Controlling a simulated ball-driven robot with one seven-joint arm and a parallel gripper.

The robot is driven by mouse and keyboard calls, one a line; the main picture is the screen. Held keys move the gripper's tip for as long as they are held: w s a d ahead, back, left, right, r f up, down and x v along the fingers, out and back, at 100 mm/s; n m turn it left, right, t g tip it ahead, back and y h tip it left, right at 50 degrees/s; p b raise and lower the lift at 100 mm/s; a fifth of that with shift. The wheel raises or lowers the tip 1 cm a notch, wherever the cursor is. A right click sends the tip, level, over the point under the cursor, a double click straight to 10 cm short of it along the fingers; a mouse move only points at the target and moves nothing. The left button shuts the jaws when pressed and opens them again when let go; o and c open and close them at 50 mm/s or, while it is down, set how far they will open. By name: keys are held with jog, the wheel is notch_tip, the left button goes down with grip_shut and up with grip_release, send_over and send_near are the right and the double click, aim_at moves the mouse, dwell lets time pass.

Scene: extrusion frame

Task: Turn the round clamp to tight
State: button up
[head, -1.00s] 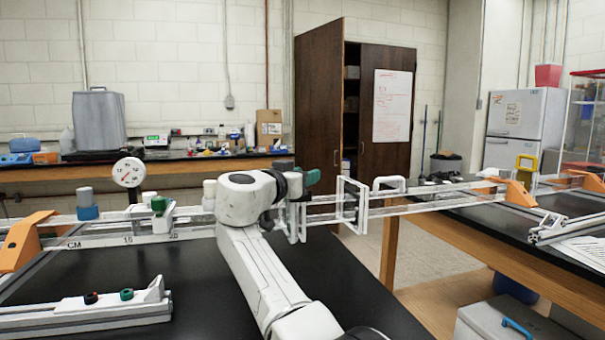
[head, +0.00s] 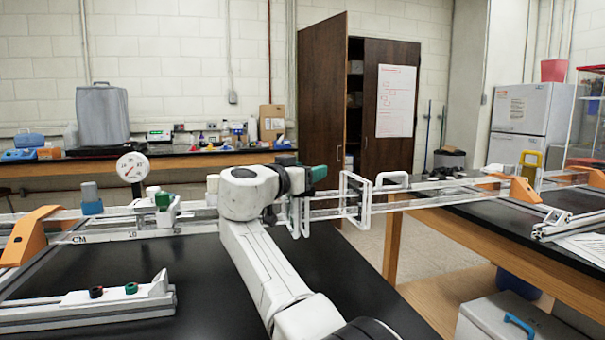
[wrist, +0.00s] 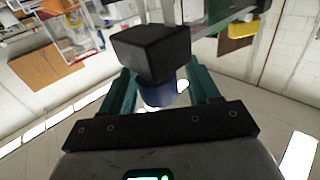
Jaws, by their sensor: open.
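A dark blue round knob (wrist: 160,93), which looks like the round clamp, shows in the wrist view under a black block (wrist: 150,52). My gripper (wrist: 162,78) has its two teal fingers spread, one on each side of the knob. Gaps show beside it, but I cannot tell whether either finger touches it. In the head view my gripper (head: 312,175) is small, at the end of my white arm beside the long rail, and the clamp there is hidden or too small to make out. The knob's tightness cannot be seen.
The pale rail frame (head: 350,200) runs across both black benches. A dial gauge (head: 132,167), a blue-capped post (head: 91,198) and a green knob (head: 163,200) stand at left. Another rail (head: 100,305) lies in front. Orange brackets (head: 28,236) support the frame.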

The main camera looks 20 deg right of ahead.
jog(key=v, duration=1)
jog(key=shift+s+a, duration=0.2)
jog(key=shift+a, duration=0.1)
